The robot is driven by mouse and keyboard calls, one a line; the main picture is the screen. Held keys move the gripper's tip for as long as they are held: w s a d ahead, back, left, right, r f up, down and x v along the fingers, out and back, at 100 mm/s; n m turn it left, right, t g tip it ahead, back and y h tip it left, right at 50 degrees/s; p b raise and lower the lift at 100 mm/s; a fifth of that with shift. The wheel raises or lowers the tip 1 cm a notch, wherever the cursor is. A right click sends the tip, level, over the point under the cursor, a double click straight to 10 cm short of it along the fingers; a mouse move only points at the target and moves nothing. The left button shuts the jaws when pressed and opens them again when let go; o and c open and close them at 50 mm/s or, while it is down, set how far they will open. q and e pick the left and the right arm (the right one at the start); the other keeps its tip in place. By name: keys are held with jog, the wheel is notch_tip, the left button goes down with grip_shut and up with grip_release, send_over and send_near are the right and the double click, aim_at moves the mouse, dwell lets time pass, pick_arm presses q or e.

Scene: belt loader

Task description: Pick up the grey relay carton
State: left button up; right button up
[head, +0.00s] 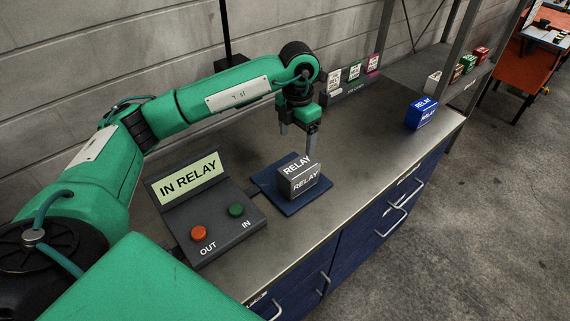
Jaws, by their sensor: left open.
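The grey relay carton (298,184) sits on a dark blue pad (267,188) on the metal bench top. Its top and front faces read "RELAY". My left gripper (299,145) points down just above and behind the carton, with its fingers apart. The right finger's tip seems to come down close to the carton's back edge; I cannot tell whether it touches. Nothing shows between the fingers. My right gripper is out of the picture.
An "IN RELAY" panel (190,178) with red OUT and green IN buttons stands left of the pad. A blue relay carton (421,114) sits at the bench's right. Labelled cards in a holder (351,90) stand at the back. Bench between is clear.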

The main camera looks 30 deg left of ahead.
aim_at(299, 166)
pick_arm(q)
jog(key=f, duration=0.1)
jog(key=f+p, duration=0.1)
jog(key=f, duration=0.3)
jog(key=shift+s+d+f+p, duration=0.15)
jog(key=shift+d+f+p, duration=0.1)
jog(key=shift+d+p, duration=0.1)
jog(key=shift+f+p, duration=0.5)
jog(key=shift+f, duration=0.9)
jog(key=f, duration=0.1)
jog(key=f+p, duration=0.1)
jog(key=f, duration=0.1)
jog(key=f+p, duration=0.1)
jog(key=shift+d+f, duration=0.2)
jog(key=shift+d, duration=0.05)
jog(key=shift+f, duration=0.25)
jog(key=c, duration=1.1)
jog(key=shift+c, duration=0.7)
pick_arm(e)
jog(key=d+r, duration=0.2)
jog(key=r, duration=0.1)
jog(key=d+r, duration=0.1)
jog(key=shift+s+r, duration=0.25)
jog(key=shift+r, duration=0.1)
pick_arm(q)
jog(key=shift+r, duration=0.1)
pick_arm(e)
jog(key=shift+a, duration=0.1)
